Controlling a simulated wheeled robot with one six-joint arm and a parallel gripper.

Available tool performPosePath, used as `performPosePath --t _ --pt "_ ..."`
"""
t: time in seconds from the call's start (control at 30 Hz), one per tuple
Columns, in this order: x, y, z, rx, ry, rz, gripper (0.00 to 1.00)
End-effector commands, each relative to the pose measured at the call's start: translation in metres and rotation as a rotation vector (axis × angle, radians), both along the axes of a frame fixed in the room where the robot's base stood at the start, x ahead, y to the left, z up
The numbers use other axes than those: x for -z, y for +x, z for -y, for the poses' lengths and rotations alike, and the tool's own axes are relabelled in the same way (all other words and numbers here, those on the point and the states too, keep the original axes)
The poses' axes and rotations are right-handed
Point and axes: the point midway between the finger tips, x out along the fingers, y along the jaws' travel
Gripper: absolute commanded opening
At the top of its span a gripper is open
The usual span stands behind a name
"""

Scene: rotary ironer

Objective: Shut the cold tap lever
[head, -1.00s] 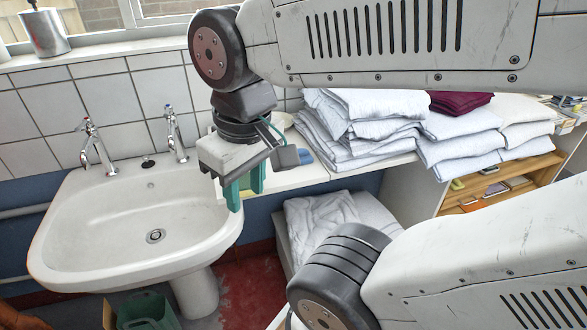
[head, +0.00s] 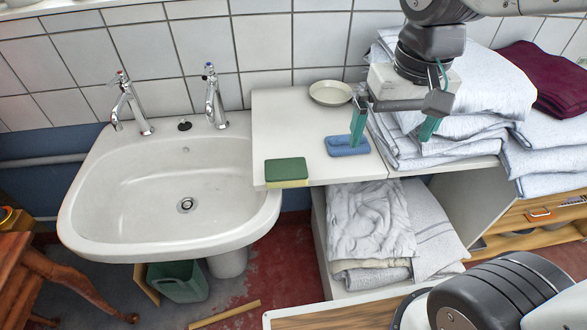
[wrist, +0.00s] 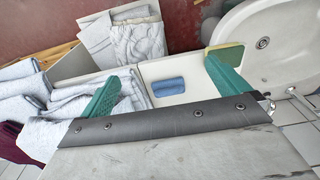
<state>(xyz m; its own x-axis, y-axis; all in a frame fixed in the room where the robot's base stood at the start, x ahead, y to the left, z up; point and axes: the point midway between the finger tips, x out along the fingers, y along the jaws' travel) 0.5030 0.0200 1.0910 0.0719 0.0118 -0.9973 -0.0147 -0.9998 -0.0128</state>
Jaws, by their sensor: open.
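Two chrome taps stand at the back of the white sink (head: 165,215). The right tap (head: 215,103) has a small blue mark on top, which marks it as cold; the left tap (head: 128,105) has a red mark. How far the cold lever is turned is too small to tell. My gripper (head: 393,132), with green fingers, is open and empty, above the counter to the right of the cold tap and apart from it. In the wrist view my gripper (wrist: 172,68) spreads its fingers above the counter, with chrome tap parts at the right edge.
On the counter (head: 285,125) lie a green sponge (head: 286,170), a blue cloth (head: 347,146) and a small dish (head: 330,92). Folded towels (head: 490,85) are stacked at the right. The tiled wall (head: 270,50) closes the back. Space above the sink is clear.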

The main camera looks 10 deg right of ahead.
Motion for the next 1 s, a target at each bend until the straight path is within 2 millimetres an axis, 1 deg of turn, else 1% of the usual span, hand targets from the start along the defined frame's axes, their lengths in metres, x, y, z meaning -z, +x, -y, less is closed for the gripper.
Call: performPosePath --t 0.03,0.1,0.17,0.2,0.3,0.4,0.43,0.5,0.6,0.87,1.0 --pt "0.009 0.018 -0.017 -0.006 -0.001 -0.02 1.0" --pt "0.02 0.04 -0.041 -0.001 -0.002 -0.033 1.0" --pt "0.032 0.057 -0.062 0.004 -0.002 -0.043 1.0" --pt "0.04 0.066 -0.076 0.008 -0.003 -0.048 1.0" --pt "0.06 0.085 -0.108 0.017 -0.006 -0.06 1.0" --pt "0.076 0.096 -0.133 0.023 -0.008 -0.066 1.0" --pt "0.081 0.098 -0.138 0.026 -0.009 -0.068 1.0" --pt "0.088 0.101 -0.147 0.03 -0.011 -0.073 1.0" --pt "0.096 0.104 -0.154 0.034 -0.01 -0.074 1.0" --pt "0.125 0.105 -0.155 0.035 -0.011 -0.075 1.0" --pt "0.146 0.108 -0.157 0.035 -0.012 -0.076 1.0"
